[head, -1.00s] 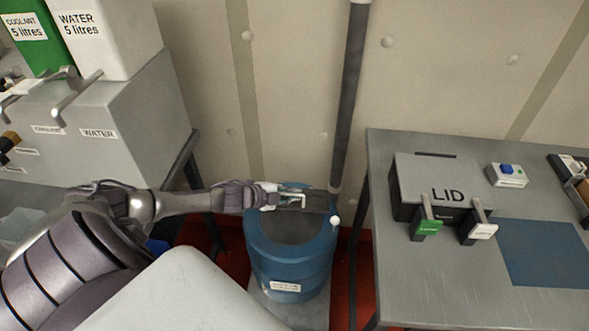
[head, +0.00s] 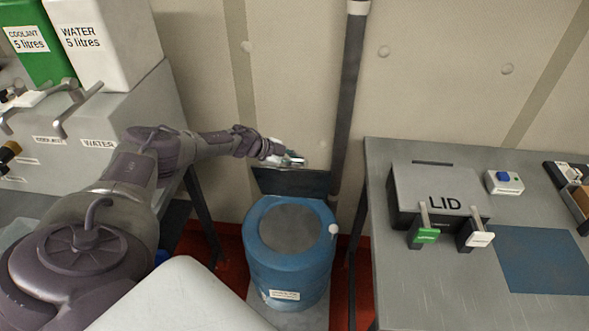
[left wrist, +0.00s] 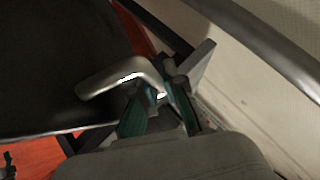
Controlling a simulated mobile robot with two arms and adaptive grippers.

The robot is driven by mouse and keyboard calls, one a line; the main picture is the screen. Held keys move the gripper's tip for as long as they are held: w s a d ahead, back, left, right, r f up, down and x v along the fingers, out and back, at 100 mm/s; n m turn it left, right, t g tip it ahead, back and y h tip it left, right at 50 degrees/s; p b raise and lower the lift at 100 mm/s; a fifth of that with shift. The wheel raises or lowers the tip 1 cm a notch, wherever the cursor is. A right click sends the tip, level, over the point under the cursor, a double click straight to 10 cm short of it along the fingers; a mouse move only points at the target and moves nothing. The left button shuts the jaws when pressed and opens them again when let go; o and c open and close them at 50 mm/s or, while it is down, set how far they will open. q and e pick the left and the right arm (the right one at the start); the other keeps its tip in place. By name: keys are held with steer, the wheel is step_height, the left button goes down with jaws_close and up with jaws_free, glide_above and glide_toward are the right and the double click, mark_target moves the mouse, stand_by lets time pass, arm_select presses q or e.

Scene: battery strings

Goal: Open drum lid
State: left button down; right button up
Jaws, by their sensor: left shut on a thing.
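The blue drum (head: 290,262) stands on the floor between the two benches. Its round top shows a flat grey disc (head: 290,228) inside a blue rim. The dark lid panel (head: 292,183) stands raised at the drum's back edge, close to upright. My left gripper (head: 291,160) is at the panel's upper edge, shut on the lid handle. In the left wrist view the bent silver handle (left wrist: 122,76) lies at the teal-padded fingers of the left gripper (left wrist: 160,100). My right gripper is not in view.
A grey pipe (head: 347,100) runs down the wall just behind the drum's right. The right bench (head: 420,290) carries a grey box marked LID (head: 437,188) with green and white handles. Grey cabinets with WATER and COOLANT containers (head: 110,45) stand at left.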

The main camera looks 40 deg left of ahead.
arm_select(q)
steer(key=shift+w+a+r+g+b, duration=0.15)
steer(key=shift+w+a+g+b, duration=0.25)
steer(key=shift+w, duration=0.45)
steer(key=shift+a, duration=0.1)
steer(key=c, duration=1.2)
jaws_free()
steer(key=v, duration=1.2)
